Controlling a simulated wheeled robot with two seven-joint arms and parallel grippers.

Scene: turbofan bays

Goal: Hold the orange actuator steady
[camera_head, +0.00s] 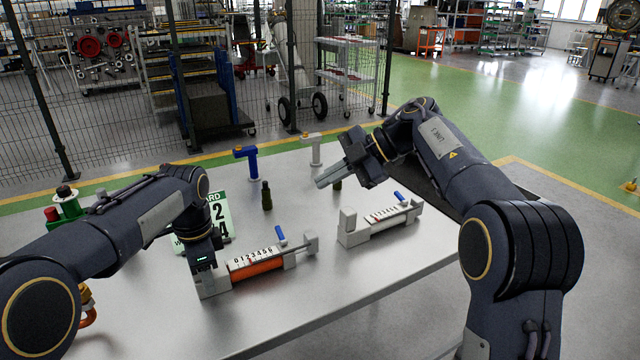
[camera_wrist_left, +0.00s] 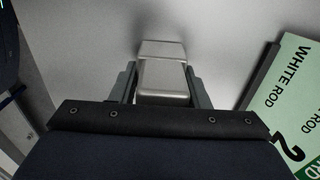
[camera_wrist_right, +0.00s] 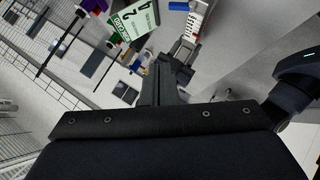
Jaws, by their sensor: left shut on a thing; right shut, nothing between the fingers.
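The orange actuator (camera_head: 260,266) lies on the table at centre left, with a numbered scale along its top, a grey block at each end and a blue lever. My left gripper (camera_head: 206,270) is shut on its left end block. In the left wrist view this grey block (camera_wrist_left: 164,78) sits between the two fingers. The actuator's orange body is out of that view. My right gripper (camera_head: 328,178) is shut and empty, raised above the table beyond the second actuator; its closed fingers also show in the right wrist view (camera_wrist_right: 160,85).
A second, white-bodied actuator (camera_head: 386,221) with a blue lever lies to the right. A green-and-white card (camera_head: 219,213) stands behind my left gripper.

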